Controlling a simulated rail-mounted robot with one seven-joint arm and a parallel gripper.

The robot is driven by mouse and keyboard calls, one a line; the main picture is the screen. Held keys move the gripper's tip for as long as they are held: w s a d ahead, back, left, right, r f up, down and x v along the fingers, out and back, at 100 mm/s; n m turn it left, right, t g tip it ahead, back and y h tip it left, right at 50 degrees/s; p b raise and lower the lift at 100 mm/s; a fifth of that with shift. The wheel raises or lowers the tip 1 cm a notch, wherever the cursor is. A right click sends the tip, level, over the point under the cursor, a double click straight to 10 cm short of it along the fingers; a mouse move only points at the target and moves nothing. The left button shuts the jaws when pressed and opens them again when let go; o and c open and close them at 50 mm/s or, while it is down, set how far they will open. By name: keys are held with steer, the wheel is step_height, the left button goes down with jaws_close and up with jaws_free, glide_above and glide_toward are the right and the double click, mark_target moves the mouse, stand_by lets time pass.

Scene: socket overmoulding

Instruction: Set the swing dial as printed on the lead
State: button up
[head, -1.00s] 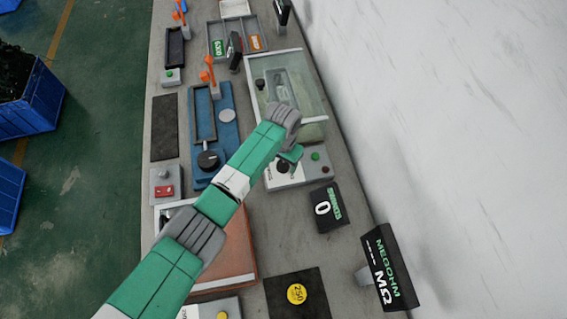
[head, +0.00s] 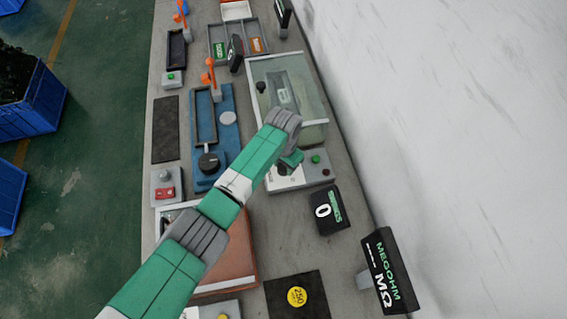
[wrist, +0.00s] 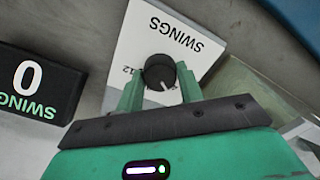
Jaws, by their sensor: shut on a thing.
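The black swing dial (wrist: 160,72) has a white pointer line and sits on a white panel plate (wrist: 150,35) printed SWINGS, with a "12" beside the knob. My gripper (wrist: 160,88) has one green finger on each side of the dial and is shut on it. In the head view my gripper (head: 291,160) is low over this plate (head: 290,180), and the dial is mostly hidden by it. The swings display (head: 328,211) reads 0, and it also shows in the wrist view (wrist: 35,85). I cannot make out a printed lead.
A clear-covered box (head: 290,95) stands just behind the dial plate. Green (head: 316,159) and red (head: 326,172) buttons are at the plate's right. A blue fixture with a black knob (head: 208,162) is to the left. A megohm display (head: 388,270) stands at front right.

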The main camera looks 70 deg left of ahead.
steer(key=m+p, duration=0.1)
steer(key=m, duration=0.4)
steer(key=m+p, duration=0.1)
steer(key=m, duration=0.4)
steer(key=shift+m, duration=0.3)
stand_by(0.4)
steer(key=o, duration=1)
step_height(320, 180, up, 8)
steer(key=shift+f+p, duration=0.1)
steer(key=shift+p, duration=1)
